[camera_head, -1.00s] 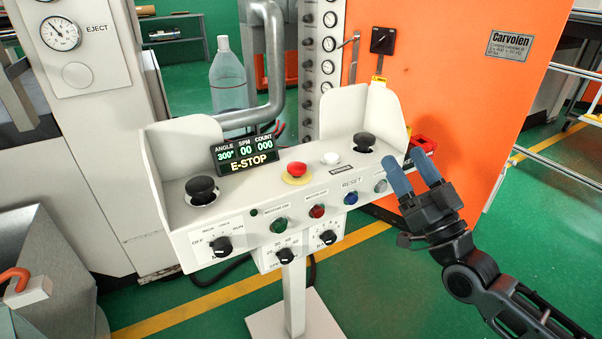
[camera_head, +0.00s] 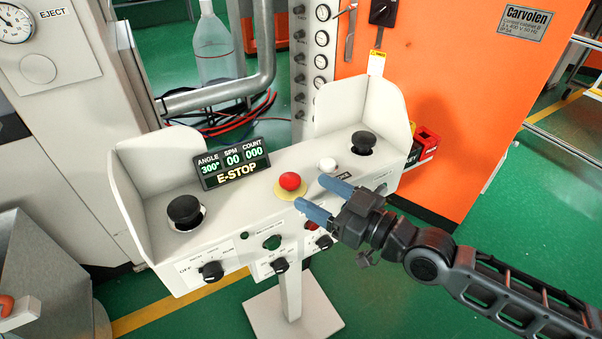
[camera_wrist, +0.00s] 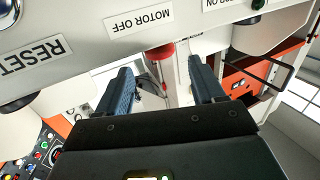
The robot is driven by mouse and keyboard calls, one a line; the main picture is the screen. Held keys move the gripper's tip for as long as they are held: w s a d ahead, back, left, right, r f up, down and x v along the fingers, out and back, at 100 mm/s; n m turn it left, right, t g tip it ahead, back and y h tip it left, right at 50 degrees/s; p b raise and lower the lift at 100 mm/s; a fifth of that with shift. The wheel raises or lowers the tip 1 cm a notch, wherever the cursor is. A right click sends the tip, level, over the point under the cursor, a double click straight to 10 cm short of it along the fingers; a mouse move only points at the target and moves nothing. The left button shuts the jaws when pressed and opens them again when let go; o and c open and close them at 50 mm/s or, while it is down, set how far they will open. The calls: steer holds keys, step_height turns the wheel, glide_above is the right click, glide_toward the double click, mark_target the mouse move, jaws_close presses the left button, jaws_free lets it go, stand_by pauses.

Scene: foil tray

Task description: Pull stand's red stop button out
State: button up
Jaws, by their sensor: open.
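The stop button (camera_head: 289,181) is a red mushroom head on a yellow disc, on top of the pale control stand (camera_head: 225,235). The display (camera_head: 235,165) behind it reads E-STOP. My gripper (camera_head: 313,193) is open with blue fingertips, just right of the stop button and apart from it, with nothing between its fingers. In the wrist view its fingers (camera_wrist: 163,88) spread below the MOTOR OFF label, and a red part shows between them; I cannot tell which button that is. My fingers partly cover the stand's front buttons in the head view.
Two black knobs (camera_head: 184,210) and (camera_head: 364,142) stand at the ends of the stand beside upright side guards. An orange cabinet (camera_head: 460,110) stands behind on the right. Green floor is open at the lower right.

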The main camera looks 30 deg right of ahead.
mark_target(298, 183)
steer(key=shift+p+x, duration=0.35)
steer(key=shift+x, duration=2.45)
steer(key=shift+c, duration=0.5)
